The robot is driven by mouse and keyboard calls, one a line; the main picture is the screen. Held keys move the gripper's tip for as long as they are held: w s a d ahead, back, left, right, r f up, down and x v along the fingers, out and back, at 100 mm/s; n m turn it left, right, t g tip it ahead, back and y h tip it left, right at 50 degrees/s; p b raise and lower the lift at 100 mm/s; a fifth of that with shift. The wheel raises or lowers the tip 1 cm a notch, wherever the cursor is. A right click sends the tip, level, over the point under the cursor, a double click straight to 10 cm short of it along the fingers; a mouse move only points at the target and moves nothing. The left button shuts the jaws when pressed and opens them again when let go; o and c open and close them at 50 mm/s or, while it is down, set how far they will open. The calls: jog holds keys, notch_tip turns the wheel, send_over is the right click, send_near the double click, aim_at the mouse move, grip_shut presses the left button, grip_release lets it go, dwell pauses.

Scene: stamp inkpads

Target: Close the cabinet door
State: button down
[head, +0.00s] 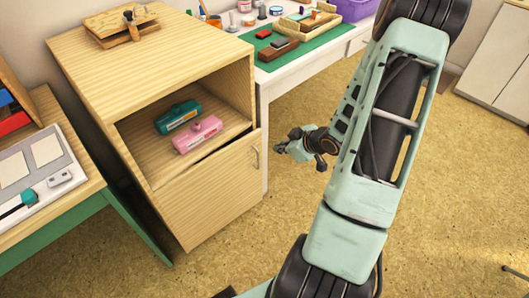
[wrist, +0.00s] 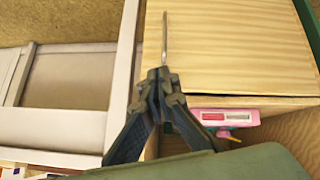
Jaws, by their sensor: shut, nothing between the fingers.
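The light wood cabinet (head: 100,60) stands at the left in the head view, with an open compartment above its door (head: 213,198). The door is a little ajar: a dark gap shows along its top edge, and its right side stands out. The thin grey handle (head: 256,156) is near the door's upper right corner. It also shows in the wrist view (wrist: 165,38), in front of the door panel (wrist: 245,50). My gripper (head: 283,147) is just right of the handle, its fingers shut and empty. Its fingertips (wrist: 160,76) appear near the handle's end; I cannot tell whether they touch.
A teal device (head: 178,117) and a pink device (head: 197,135) lie on the compartment shelf. A white desk (head: 328,63) with a green mat stands behind at the right. A green-framed table (head: 75,220) stands left. The floor (head: 235,245) before the door is clear.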

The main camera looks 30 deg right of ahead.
jog(key=m+b, duration=0.1)
jog(key=m, duration=0.3)
jog(key=b, duration=0.5)
send_near(255, 144)
notch_tip(255, 144, down, 4)
jog(key=w, duration=0.1)
jog(key=w+a, duration=0.1)
jog(key=shift+w+t, duration=0.4)
jog(key=shift+w+a, duration=0.1)
jog(key=shift+w, duration=0.4)
